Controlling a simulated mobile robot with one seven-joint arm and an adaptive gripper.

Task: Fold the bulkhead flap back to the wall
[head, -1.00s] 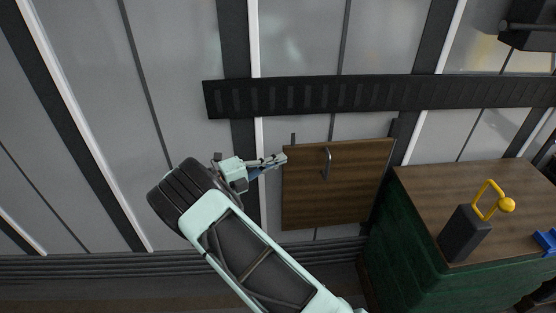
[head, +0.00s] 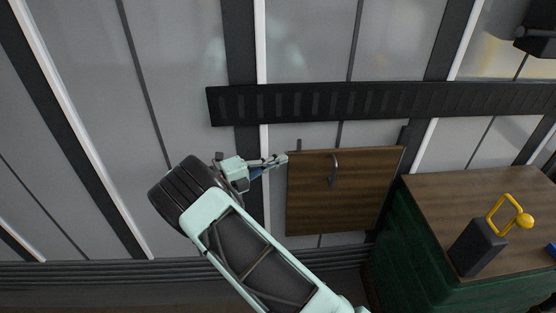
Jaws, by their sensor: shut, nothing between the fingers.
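The bulkhead flap (head: 340,198) is a brown wooden panel in front of the grey wall, right of centre in the head view. A curved metal handle (head: 334,168) stands near its upper edge. My gripper (head: 284,160) is shut and empty, with its fingertips at the flap's upper left corner. I cannot tell whether the fingertips touch the panel. The flap's hinge and its exact angle to the wall are not clear from this view.
A dark slotted rail (head: 390,99) runs along the wall above the flap. A green cabinet with a wooden top (head: 440,190) stands close on the right. On it is a dark block (head: 477,248) with a yellow handle (head: 507,213). The wall left of my arm is clear.

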